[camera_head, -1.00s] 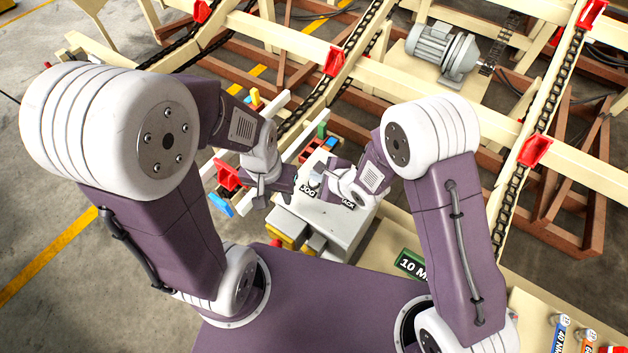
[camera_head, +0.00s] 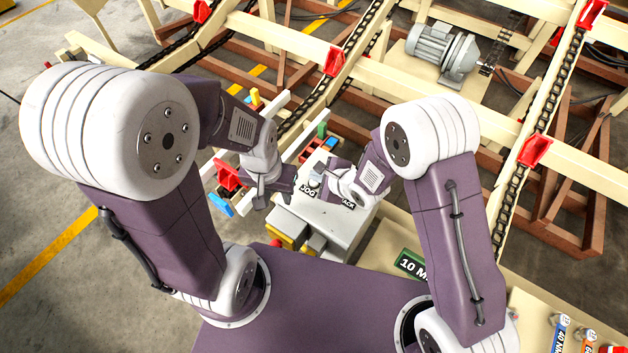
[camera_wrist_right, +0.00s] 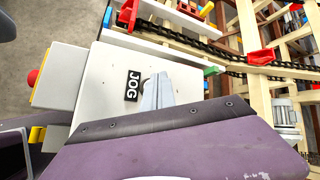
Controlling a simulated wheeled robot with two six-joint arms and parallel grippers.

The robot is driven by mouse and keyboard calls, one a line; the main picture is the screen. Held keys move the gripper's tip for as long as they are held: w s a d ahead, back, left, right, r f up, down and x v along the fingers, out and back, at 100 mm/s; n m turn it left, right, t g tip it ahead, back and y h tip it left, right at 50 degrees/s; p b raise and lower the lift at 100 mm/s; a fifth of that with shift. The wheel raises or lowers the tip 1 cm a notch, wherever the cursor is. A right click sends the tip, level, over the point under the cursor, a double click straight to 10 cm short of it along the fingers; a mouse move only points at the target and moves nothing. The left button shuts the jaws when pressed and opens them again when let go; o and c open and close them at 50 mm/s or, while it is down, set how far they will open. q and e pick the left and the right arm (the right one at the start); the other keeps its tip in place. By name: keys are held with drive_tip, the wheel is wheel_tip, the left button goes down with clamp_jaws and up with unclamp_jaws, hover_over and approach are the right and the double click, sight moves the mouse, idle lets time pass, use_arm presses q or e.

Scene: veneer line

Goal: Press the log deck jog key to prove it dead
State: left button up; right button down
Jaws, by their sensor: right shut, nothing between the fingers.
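The jog key sits on the pale grey control box (camera_head: 345,228) beside the black JOG label (camera_head: 308,190). The box (camera_wrist_right: 98,72) and its label (camera_wrist_right: 133,86) also show in the right wrist view. My right gripper (camera_head: 318,181) is over the box top by the label. In the right wrist view its fingers (camera_wrist_right: 150,92) are shut and empty, with tips right beside the label. They mostly hide the key, and I cannot tell whether they touch it. My left gripper (camera_head: 284,186) is lower, at the box's left side. Its jaw opening is not clear.
A second label, partly hidden, lies right of JOG. The log deck with chains and red stops (camera_head: 333,61) is behind, with a motor (camera_head: 441,50).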

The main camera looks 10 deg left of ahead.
sight(316, 184)
drive_tip(key=shift+f, duration=0.1)
drive_tip(key=shift+f, duration=0.3)
drive_tip(key=shift+f+b, duration=0.4)
drive_tip(key=shift+f, duration=0.05)
idle(0.5)
drive_tip(key=shift+r, duration=0.1)
drive_tip(key=shift+r+p, duration=0.75)
drive_tip(key=shift+p, duration=0.2)
drive_tip(key=shift+r, duration=0.1)
wheel_tip(316, 184, up, 5)
drive_tip(key=p, duration=0.5)
idle(0.4)
